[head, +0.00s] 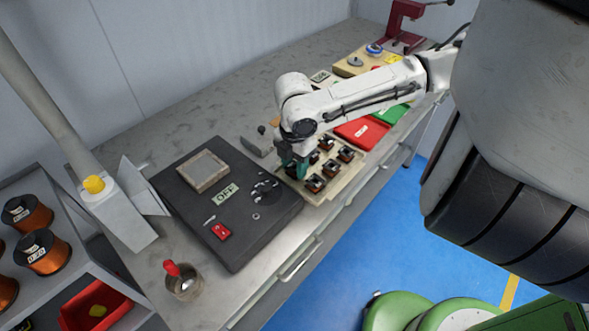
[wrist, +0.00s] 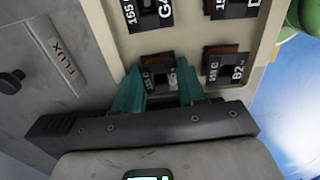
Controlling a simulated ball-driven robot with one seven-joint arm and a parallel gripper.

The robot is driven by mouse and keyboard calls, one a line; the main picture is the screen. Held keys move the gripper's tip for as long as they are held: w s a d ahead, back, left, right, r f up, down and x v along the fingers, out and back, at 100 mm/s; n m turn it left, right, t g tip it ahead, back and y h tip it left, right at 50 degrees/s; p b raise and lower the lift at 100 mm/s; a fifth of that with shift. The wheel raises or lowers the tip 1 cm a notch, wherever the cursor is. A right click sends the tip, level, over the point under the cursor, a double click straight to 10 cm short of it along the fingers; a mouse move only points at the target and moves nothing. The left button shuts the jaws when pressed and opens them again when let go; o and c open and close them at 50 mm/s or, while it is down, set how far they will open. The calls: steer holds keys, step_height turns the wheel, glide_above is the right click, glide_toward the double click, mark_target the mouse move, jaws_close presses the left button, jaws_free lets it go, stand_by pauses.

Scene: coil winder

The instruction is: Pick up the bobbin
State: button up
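Several black bobbins with copper windings stand in a cream tray (head: 318,199), which also shows in the wrist view (wrist: 196,50). My gripper (head: 296,170) is low over the tray's left part. In the wrist view my gripper (wrist: 158,84) has its two teal fingers apart, one on each side of a bobbin (wrist: 158,76) with a white-lettered label. I see no clear grip on it, and finger contact is hard to make out. Another bobbin (wrist: 225,67) stands just right of the right finger. The arm and fingers hide part of the tray in the head view.
A black winder box (head: 240,215) with an OFF label and red switch is left of the tray. A red bin (head: 361,133) and green bin (head: 390,114) lie behind the tray. A jar (head: 183,284) stands near the front edge. A FLUX-labelled item (wrist: 55,62) is at left.

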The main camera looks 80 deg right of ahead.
steer(key=c, duration=0.5)
steer(key=shift+r, duration=0.1)
steer(key=shift+r, duration=0.6)
steer(key=shift+s+a+r+p, duration=0.3)
steer(key=shift+s+r+p, duration=0.5)
steer(key=shift+s+r, duration=1.35)
steer(key=shift+s+a+r+p, duration=0.35)
steer(key=shift+s+r+p, duration=0.5)
steer(key=shift+s+r, duration=1.25)
steer(key=shift+s+a+r+p, duration=0.3)
steer(key=shift+s+r+p, duration=0.5)
steer(key=shift+s+r, duration=1.35)
steer(key=shift+s+f, duration=0.5)
steer(key=shift+f, duration=0.1)
